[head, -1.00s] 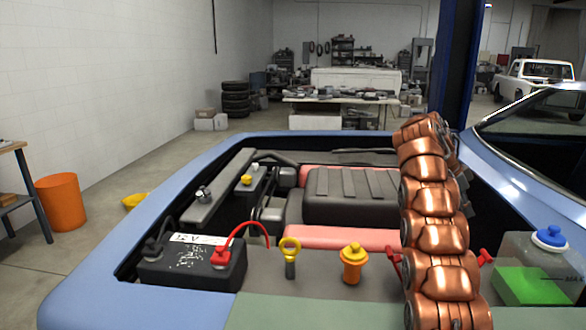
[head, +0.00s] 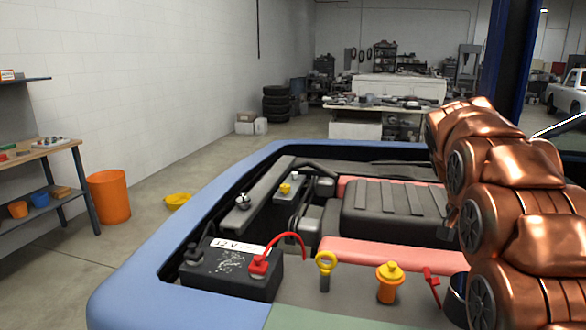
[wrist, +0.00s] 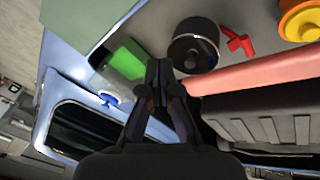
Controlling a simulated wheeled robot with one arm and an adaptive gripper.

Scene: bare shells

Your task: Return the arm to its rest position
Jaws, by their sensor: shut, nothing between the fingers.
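My copper arm (head: 520,190) rises at the right of the head view, over the right side of the car's engine bay. My gripper (wrist: 158,72) shows in the wrist view with its dark fingers together and nothing between them. It hangs above the bay near the green fluid tank (wrist: 125,60) and a round black part (wrist: 193,48). In the head view the arm links hide the gripper.
The bay holds a battery (head: 225,272), a yellow-ringed dipstick (head: 325,265), an orange cap (head: 388,282) and a black engine cover (head: 390,212). A blue post (head: 510,70) stands behind the arm. Open floor lies left, with an orange bin (head: 109,197).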

